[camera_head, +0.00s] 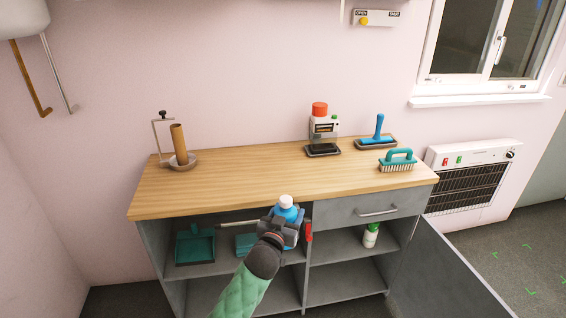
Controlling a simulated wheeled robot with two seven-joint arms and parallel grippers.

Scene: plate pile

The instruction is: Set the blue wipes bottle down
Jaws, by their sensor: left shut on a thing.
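The blue wipes bottle (286,208) has a white cap and a light blue body. It is upright, in front of the cabinet's front edge near the middle. My left gripper (285,222) is shut on it, and the gripper and wrist hide its lower part. Whether its base touches anything cannot be seen. The wooden worktop (225,186) lies just behind it, with a wide bare area at the left and centre. My right gripper is not in view.
A paper-roll holder (179,146) stands at the worktop's left. A red-capped bottle (320,122), a blue-handled tool (378,130) and a teal brush (398,160) stand at the right. Below are a teal dustpan (195,245), a green-and-white bottle (371,236) and an open cabinet door (440,275).

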